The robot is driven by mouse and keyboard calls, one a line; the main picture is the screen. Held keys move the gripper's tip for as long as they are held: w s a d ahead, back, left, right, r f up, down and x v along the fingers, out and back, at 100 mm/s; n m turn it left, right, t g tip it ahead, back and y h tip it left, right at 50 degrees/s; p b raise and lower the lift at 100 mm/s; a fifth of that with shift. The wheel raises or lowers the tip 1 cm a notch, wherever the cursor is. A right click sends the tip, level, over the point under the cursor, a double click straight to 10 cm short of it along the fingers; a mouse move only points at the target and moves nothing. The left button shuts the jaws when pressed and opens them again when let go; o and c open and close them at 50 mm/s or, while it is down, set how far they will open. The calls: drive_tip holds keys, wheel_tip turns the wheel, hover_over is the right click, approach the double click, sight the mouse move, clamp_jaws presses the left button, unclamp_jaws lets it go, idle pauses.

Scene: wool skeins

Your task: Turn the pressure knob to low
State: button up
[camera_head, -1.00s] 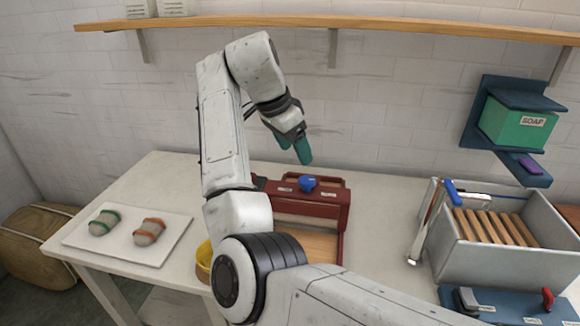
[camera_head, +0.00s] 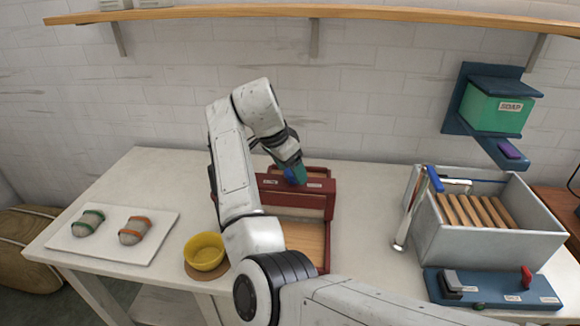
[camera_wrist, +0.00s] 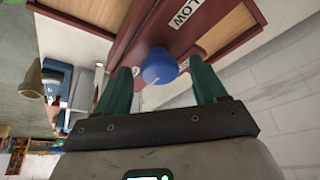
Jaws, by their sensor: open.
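The blue pressure knob (camera_wrist: 158,67) sits on the dark red wooden frame (camera_head: 328,207), between its small white labels. In the wrist view, one label (camera_wrist: 185,13) reads LOW; another is only partly readable. My gripper (camera_wrist: 163,85) is open, with a green finger on each side of the knob and the knob close to the fingertips. I cannot tell whether either finger touches it. In the head view, my gripper (camera_head: 297,175) is over the top of the frame and partly hides the knob (camera_head: 290,175).
A yellow bowl (camera_head: 205,250) stands left of my arm. A white board (camera_head: 150,228) with two skeins lies farther left. A grey basin (camera_head: 480,240) with wooden slats and a blue control panel (camera_head: 490,292) are on the right. A green SOAP box (camera_head: 493,108) hangs on the wall.

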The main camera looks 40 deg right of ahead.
drive_tip(key=c, duration=1)
drive_tip(key=shift+c, duration=0.2)
